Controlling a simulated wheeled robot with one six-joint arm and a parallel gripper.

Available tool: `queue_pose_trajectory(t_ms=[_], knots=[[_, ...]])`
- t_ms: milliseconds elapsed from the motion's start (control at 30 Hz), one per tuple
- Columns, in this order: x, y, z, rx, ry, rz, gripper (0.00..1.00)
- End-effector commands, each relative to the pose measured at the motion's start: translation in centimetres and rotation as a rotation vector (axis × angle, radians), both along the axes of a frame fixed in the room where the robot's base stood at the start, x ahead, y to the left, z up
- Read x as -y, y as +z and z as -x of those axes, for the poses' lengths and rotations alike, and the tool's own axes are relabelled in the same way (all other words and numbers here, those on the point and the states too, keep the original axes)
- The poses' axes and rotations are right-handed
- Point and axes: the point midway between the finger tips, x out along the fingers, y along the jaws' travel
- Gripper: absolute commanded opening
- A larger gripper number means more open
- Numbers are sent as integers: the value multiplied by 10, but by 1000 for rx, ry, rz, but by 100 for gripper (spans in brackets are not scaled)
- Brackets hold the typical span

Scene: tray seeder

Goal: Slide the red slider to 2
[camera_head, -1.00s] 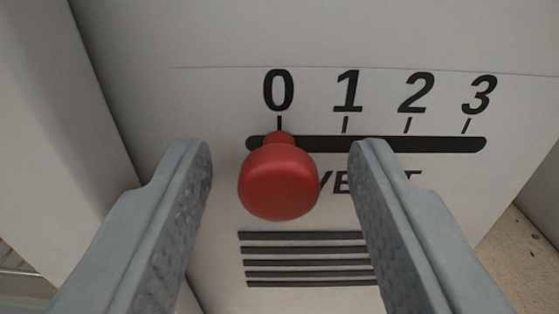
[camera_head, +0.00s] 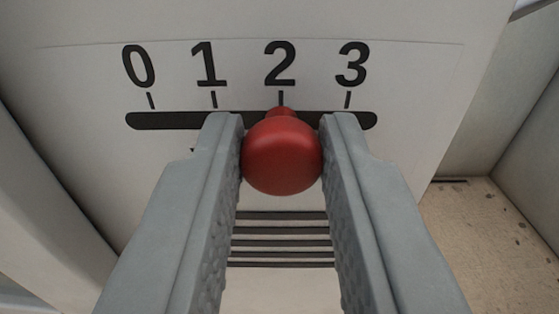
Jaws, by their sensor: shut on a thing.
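The red slider (camera_head: 281,156) is a round red knob on a short stem in a dark horizontal slot (camera_head: 165,121) on a white panel. The stem is in line with the tick under the printed 2 (camera_head: 280,64). My gripper (camera_head: 281,135) is shut on the knob, with one grey finger against its left side and one against its right. The fingers hide parts of the slot and most of the lettering below it.
The white panel (camera_head: 90,85) carries the numbers 0, 1, 2 and 3 above the slot. Dark vent lines (camera_head: 282,240) lie below the knob. A speckled tan floor (camera_head: 490,240) and pale walls show at the right.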

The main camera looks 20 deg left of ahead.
Motion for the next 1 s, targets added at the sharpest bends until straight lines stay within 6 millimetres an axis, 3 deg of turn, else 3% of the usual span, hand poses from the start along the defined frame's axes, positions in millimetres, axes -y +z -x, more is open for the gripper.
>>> queue_pose_trajectory(t_ms=[233,267,367,733,1000], knots=[[0,0,0,0,1,0,0],[0,0,0,0,1,0,27],[0,0,0,0,1,0,44],[2,0,5,-1,0,-1,44],[15,0,45,-2,-2,0,44]])
